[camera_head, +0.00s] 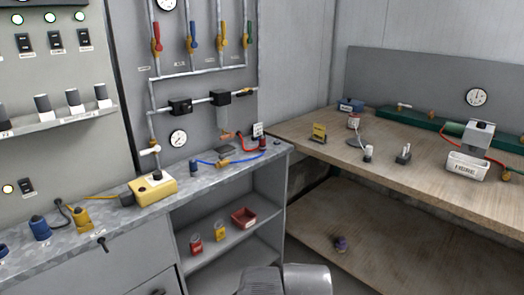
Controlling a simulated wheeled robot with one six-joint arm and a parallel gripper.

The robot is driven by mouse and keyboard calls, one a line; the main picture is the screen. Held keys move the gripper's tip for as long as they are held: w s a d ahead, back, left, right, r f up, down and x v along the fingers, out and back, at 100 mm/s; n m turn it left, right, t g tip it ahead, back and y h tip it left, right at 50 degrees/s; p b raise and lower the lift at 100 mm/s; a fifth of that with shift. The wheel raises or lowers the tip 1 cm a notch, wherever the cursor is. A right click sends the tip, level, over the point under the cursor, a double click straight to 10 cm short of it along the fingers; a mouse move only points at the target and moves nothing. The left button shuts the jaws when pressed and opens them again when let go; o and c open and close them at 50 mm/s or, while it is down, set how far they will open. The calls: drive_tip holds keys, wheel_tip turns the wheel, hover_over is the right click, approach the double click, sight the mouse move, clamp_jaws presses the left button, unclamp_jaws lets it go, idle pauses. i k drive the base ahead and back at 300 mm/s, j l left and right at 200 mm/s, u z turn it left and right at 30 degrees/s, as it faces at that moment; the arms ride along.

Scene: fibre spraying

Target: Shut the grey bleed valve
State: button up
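On the grey wall panel, a pale grey-white lever valve (150,151) sits low on the left vertical pipe, just above the metal bench. Its lever lies roughly crosswise to the pipe. It may be the grey bleed valve, but I cannot read a label. Another small pale-handled valve (403,107) sits on the green rail at the right bench. Valves with red (156,38), blue (190,36), yellow (222,34) and green (249,34) handles hang higher on the panel. My gripper's fingers are not in view; only grey parts of my arm show at the bottom edge.
A round gauge (178,138) is beside the low valve. A wooden bench (330,140) stands right. Open shelves below hold small containers.

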sight(227, 155)
drive_tip(key=i+l+z, duration=0.15)
drive_tip(key=i+l, duration=0.75)
